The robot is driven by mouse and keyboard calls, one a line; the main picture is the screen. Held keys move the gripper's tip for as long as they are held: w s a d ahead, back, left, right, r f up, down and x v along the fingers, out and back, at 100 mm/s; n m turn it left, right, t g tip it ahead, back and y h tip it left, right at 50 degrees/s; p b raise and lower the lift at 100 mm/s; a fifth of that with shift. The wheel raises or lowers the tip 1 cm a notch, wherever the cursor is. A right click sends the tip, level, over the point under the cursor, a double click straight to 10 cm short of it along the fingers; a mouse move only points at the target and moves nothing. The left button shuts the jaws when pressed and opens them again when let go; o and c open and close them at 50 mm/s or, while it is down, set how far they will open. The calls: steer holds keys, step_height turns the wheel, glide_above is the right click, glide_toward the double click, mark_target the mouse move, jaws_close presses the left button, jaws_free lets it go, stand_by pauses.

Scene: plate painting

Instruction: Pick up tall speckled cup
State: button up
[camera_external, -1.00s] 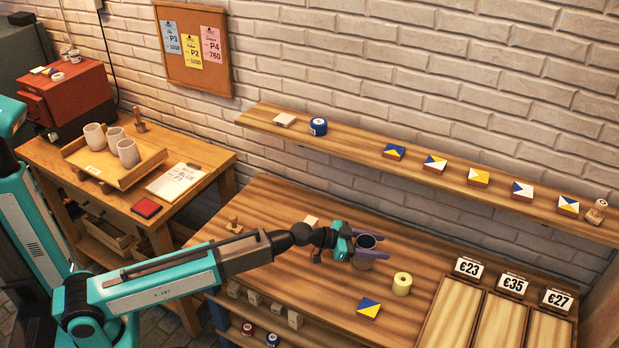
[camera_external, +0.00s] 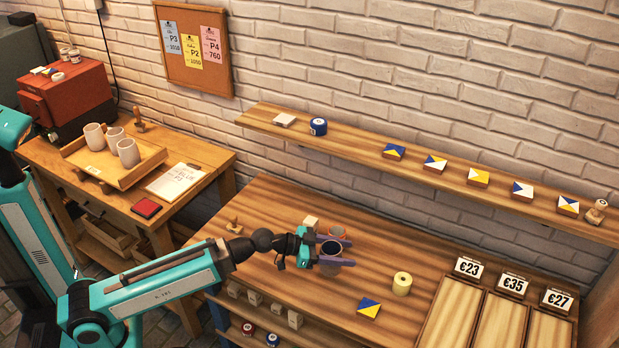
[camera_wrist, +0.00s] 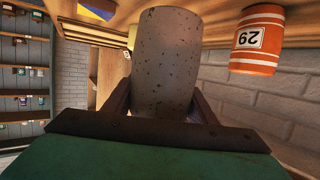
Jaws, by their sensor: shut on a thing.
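The tall speckled cup (camera_wrist: 165,60) is grey-brown with dark flecks and stands between my fingers in the wrist view. In the external view the cup (camera_external: 329,267) shows its dark open mouth upward above the front part of the workbench. My gripper (camera_external: 333,252) is shut on the cup, one finger on each side of it. The fingers (camera_wrist: 160,108) also show low on the cup in the wrist view. I cannot tell how far the cup's bottom is above the bench.
A pale yellow roll (camera_external: 402,284) and a blue-and-yellow tile (camera_external: 368,307) lie to the right on the workbench (camera_external: 285,200). Price-tagged trays (camera_external: 498,315) are farther right. The bench behind is mostly clear.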

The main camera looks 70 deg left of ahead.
steer(key=shift+s+b, duration=0.55)
steer(key=shift+s, duration=0.1)
steer(key=shift+r, duration=0.1)
stand_by(0.4)
